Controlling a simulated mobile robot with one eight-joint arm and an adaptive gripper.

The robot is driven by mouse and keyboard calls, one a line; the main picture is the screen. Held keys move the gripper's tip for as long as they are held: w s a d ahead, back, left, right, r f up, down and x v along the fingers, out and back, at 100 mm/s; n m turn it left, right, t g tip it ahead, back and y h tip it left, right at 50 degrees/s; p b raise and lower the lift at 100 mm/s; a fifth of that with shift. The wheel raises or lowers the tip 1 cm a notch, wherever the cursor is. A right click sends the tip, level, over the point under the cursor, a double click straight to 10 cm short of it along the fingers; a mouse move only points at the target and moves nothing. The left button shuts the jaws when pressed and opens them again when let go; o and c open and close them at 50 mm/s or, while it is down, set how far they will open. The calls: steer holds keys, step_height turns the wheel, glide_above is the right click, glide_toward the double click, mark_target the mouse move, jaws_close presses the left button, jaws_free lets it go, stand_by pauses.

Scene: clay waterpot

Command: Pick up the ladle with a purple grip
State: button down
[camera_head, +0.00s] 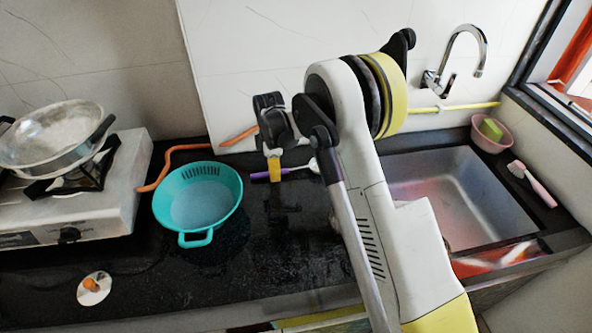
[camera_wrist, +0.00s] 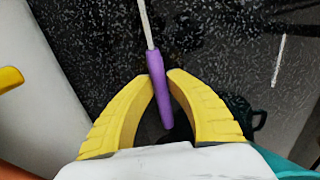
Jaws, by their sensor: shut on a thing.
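The ladle with the purple grip (camera_head: 262,175) is at the back of the black counter, near the wall, in the head view. Its pale head (camera_head: 314,165) points right. In the wrist view its purple grip (camera_wrist: 157,85) lies between the yellow fingertips, with the thin metal shaft running up out of the picture. My gripper (camera_head: 275,172) reaches down over the handle from the arm. In the wrist view my gripper (camera_wrist: 161,80) is shut on the purple grip. I cannot tell whether the ladle is clear of the counter.
A teal colander (camera_head: 197,228) stands left of my gripper, beside an orange hose (camera_head: 160,172). A stove (camera_head: 100,215) with a pan (camera_head: 50,135) is further left. A sink (camera_head: 460,195) is on the right. The front middle counter (camera_head: 255,270) is clear.

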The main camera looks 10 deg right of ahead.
step_height(320, 180, up, 4)
steer(key=shift+r+p, duration=0.25)
steer(key=shift+p, duration=0.85)
steer(key=s+d+r+p, duration=0.3)
steer(key=s+d+r, duration=0.3)
steer(key=d, duration=0.4)
steer(key=shift+r, duration=0.2)
